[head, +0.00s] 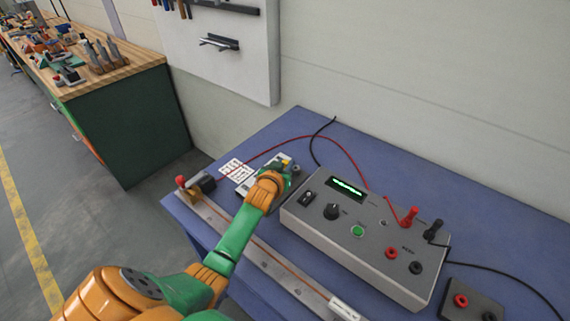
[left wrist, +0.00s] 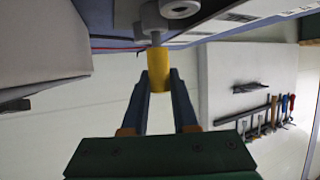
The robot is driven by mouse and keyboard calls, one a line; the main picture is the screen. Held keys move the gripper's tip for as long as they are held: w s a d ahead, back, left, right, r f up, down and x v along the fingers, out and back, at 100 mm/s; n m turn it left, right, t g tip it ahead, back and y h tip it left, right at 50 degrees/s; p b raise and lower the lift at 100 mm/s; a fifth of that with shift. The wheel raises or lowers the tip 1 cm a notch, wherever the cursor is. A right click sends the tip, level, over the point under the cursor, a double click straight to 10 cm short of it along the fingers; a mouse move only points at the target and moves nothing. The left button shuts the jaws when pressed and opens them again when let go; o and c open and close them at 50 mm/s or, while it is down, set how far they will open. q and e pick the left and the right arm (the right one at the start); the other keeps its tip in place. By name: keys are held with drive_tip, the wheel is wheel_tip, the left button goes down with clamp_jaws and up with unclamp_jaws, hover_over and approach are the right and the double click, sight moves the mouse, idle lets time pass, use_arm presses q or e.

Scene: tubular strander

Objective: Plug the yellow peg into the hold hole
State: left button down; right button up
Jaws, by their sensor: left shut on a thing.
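My left gripper (left wrist: 158,88) is shut on the yellow peg (left wrist: 158,66), gripping its lower part as the left wrist view shows it. The peg's other end is at a pale grey stem (left wrist: 153,22), touching or just in front of it; I cannot tell which. In the head view, my left gripper (head: 287,172) is over a small dark and pale unit (head: 245,186) at the left of the blue table. The arm and gripper hide most of that unit there. I cannot make out the hold hole in either view. My right gripper is in neither view.
A grey control box (head: 365,235) with a lit display, knob and red and black jacks stands right of my gripper on the blue table (head: 385,160). A metal rail (head: 270,262) runs along the front edge. A red cable (head: 345,148) arcs behind my gripper.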

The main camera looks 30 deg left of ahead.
use_arm(q)
drive_tip(key=shift+f+b, duration=0.6)
drive_tip(key=shift+f, duration=0.2)
drive_tip(key=c, duration=0.6)
unclamp_jaws()
